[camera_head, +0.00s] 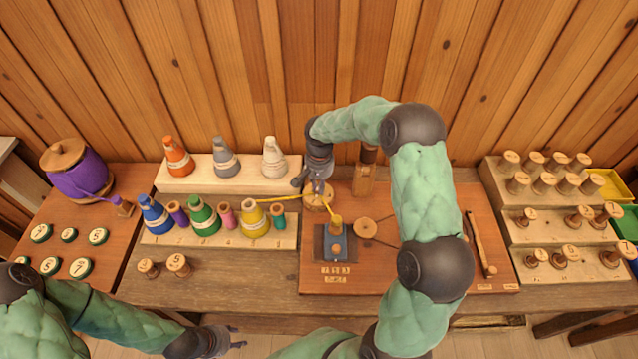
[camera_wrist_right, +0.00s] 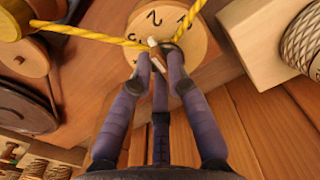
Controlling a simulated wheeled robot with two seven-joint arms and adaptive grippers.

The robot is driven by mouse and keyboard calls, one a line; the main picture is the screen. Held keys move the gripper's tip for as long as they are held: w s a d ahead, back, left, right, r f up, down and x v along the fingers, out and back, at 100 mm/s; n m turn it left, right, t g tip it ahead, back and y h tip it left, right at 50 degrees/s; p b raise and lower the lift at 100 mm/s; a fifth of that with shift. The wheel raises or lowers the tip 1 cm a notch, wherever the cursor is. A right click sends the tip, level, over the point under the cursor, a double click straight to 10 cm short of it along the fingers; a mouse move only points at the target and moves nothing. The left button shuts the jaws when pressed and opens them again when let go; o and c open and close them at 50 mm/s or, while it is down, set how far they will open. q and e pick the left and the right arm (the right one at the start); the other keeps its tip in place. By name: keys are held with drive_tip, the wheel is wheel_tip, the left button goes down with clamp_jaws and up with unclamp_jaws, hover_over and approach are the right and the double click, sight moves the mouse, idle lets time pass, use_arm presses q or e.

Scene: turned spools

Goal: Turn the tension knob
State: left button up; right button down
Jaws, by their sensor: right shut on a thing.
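The tension knob (camera_wrist_right: 153,48) is a small light-and-brown piece at the front of a round wooden dial (camera_wrist_right: 185,25) marked with numbers. In the head view the dial (camera_head: 318,203) stands at the back left of the reddish board, partly hidden by my right gripper (camera_head: 316,187). In the wrist view my right gripper (camera_wrist_right: 158,58) is closed around the knob, its fingertips against it. Yellow yarn (camera_wrist_right: 90,36) runs across the dial close to the fingertips. My left gripper (camera_head: 239,337) is empty at the bottom of the head view, its fingers apart, away from the dial.
A grey device (camera_head: 335,243) and a small wooden wheel (camera_head: 365,228) are on the reddish board (camera_head: 400,280). Coloured cones stand on pale racks (camera_head: 215,238) to the left. Stepped racks of spools (camera_head: 510,225) stand at right. The bench front (camera_head: 230,285) is mostly clear.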

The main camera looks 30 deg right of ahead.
drive_tip(key=n+p, duration=0.1)
drive_tip(key=n, duration=0.2)
drive_tip(key=shift+d, duration=0.1)
drive_tip(key=shift+w+d+n+p, duration=0.1)
drive_tip(key=shift+n+p, duration=0.35)
drive_tip(key=shift+n, duration=1.45)
drive_tip(key=c, duration=1.2)
unclamp_jaws()
wheel_tip(320, 180, up, 12)
